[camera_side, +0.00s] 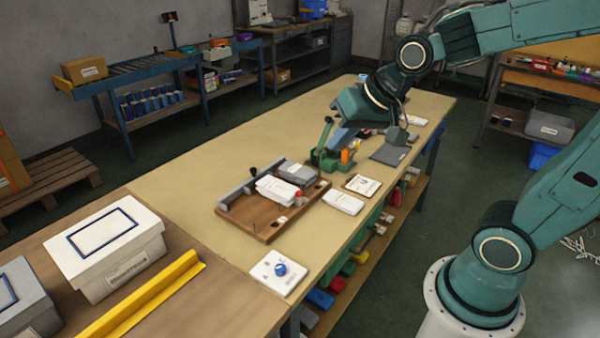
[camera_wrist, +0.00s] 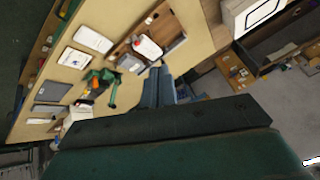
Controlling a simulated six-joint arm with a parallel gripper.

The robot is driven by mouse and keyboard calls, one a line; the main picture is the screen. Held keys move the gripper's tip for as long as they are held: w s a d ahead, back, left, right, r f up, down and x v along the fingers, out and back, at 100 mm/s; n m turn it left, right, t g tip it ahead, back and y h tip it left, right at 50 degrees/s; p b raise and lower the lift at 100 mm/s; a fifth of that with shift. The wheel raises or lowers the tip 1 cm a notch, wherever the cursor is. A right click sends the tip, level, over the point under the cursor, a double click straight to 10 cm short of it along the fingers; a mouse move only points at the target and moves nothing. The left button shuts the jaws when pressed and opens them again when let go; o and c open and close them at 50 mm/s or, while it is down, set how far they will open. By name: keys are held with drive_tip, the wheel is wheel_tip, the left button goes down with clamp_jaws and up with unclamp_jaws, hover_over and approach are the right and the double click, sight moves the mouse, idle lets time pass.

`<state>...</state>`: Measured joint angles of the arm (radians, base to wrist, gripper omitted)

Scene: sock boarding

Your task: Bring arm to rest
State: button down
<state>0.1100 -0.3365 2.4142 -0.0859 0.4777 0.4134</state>
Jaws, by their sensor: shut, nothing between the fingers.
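My arm reaches over the far half of the long workbench (camera_side: 230,155), with its hand low above the bench top. My gripper (camera_wrist: 158,72) is shut and empty in the wrist view, its two blue-grey fingers together. In the side view the fingers are partly hidden behind a green lever fixture (camera_side: 325,158). The fixture also shows in the wrist view (camera_wrist: 103,78), left of the fingers. A wooden board (camera_side: 262,228) lies nearer, holding a white folded item (camera_side: 277,190) and a grey one (camera_side: 298,173).
A white stack (camera_side: 343,202), a card (camera_side: 362,186) and a dark grey pad (camera_side: 390,154) lie along the bench's right side. A white plate with a blue knob (camera_side: 280,269) is near the front. A lidded white box (camera_side: 106,246) and yellow rail (camera_side: 145,297) stand at front left.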

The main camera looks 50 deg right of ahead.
drive_tip(key=s+a+r+n+g, duration=0.1)
drive_tip(key=s+n, duration=0.4)
drive_tip(key=s, duration=0.7)
drive_tip(key=shift+s+a+r, duration=0.15)
drive_tip(key=shift+s+r, duration=0.2)
drive_tip(key=shift+r, duration=0.2)
